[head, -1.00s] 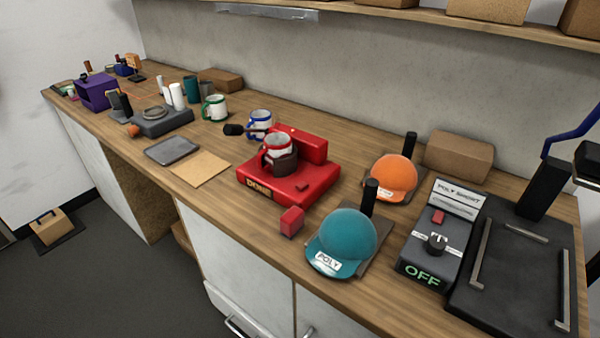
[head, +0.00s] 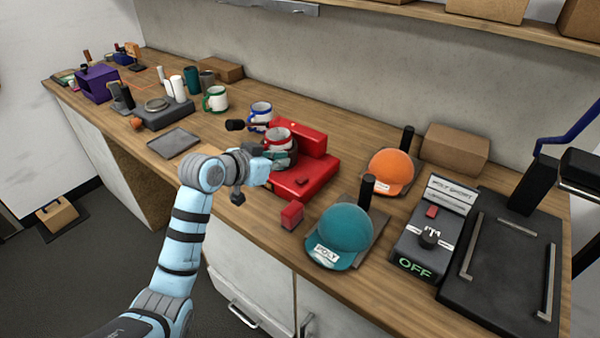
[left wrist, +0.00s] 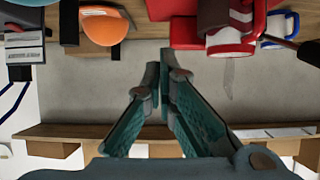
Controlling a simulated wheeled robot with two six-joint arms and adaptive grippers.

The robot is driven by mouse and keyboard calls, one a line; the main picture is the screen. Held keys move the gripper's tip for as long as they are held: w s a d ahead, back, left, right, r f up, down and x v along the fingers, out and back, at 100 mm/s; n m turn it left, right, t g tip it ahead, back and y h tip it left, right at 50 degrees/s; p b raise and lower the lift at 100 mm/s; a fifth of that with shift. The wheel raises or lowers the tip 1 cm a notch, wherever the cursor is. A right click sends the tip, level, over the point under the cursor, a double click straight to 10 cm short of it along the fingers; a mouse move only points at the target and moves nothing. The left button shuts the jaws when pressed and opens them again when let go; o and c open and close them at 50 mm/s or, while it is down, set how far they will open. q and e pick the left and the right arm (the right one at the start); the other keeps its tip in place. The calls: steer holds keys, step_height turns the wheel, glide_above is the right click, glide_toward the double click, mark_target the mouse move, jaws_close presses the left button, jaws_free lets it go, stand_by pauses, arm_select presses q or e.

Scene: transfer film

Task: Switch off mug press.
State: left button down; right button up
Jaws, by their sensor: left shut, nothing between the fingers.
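The red mug press (head: 316,178) stands mid-counter with a red-and-white mug (head: 277,139) in it. A small red button (head: 302,181) sits on its base. My left gripper (head: 284,159) is in front of the mug and overlaps it and the press's left side in the head view; I cannot tell whether they touch. The gripper and arm hide the press's front label. In the left wrist view, which is upside down, the teal fingers (left wrist: 160,78) are shut and empty, with the mug (left wrist: 236,28) beyond them. My right gripper is not in view.
A teal cap (head: 340,236), an orange cap (head: 391,170) and a grey unit reading OFF (head: 426,240) stand to the right. A blue-rimmed mug (head: 260,114) is behind; a grey tray (head: 174,142) is left.

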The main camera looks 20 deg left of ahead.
arm_select(q)
steer(key=shift+s, duration=0.15)
steer(key=b, duration=0.1)
glide_above(301, 182)
step_height(301, 182, down, 4)
steer(key=shift+f, duration=0.25)
step_height(301, 182, down, 4)
steer(key=shift+r, duration=0.25)
steer(key=shift+s+a+f, duration=0.15)
steer(key=shift+s+f, duration=0.05)
steer(key=shift+f, duration=0.15)
